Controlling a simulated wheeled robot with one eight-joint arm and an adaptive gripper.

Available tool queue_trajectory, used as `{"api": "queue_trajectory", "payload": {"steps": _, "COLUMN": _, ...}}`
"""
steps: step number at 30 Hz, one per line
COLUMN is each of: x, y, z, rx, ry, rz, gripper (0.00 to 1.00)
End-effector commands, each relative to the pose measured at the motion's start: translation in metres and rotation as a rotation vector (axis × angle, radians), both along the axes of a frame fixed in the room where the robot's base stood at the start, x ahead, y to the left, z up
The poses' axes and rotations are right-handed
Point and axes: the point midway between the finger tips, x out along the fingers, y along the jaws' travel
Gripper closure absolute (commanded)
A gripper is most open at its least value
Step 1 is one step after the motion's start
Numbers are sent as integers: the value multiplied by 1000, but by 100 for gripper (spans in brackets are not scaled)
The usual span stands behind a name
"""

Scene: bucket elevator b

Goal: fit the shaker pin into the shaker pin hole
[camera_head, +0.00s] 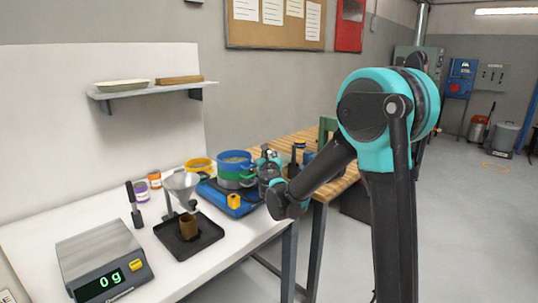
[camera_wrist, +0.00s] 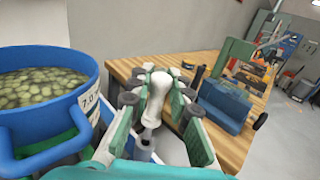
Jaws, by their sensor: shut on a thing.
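My gripper (camera_wrist: 160,98) shows in the wrist view with its green-padded fingers closed around a pale pin with a rounded white head (camera_wrist: 157,84), which I take to be the shaker pin. Its grey shank (camera_wrist: 148,132) points down toward the camera side. In the head view my gripper (camera_head: 268,172) is beside the right side of the blue and green sieve stack (camera_head: 236,160), which sits on a blue shaker base (camera_head: 228,203). The pin cannot be made out there. The shaker pin hole cannot be made out in either view.
A blue sieve (camera_wrist: 75,55) holding green pieces fills the wrist view's left side, close to my gripper. A wooden bench (camera_wrist: 213,139) with a blue toolbox (camera_wrist: 226,103) stands beyond. A funnel (camera_head: 183,184), black tray (camera_head: 205,240) and scale (camera_head: 95,245) stand on the white table.

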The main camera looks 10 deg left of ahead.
Motion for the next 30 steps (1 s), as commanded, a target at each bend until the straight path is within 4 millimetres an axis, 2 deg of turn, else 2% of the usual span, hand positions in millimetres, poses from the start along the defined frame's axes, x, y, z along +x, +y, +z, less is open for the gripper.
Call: {"api": "queue_trajectory", "payload": {"steps": 30, "x": 0, "y": 0, "z": -23, "rx": 0, "ry": 0, "rz": 0, "gripper": 100}}
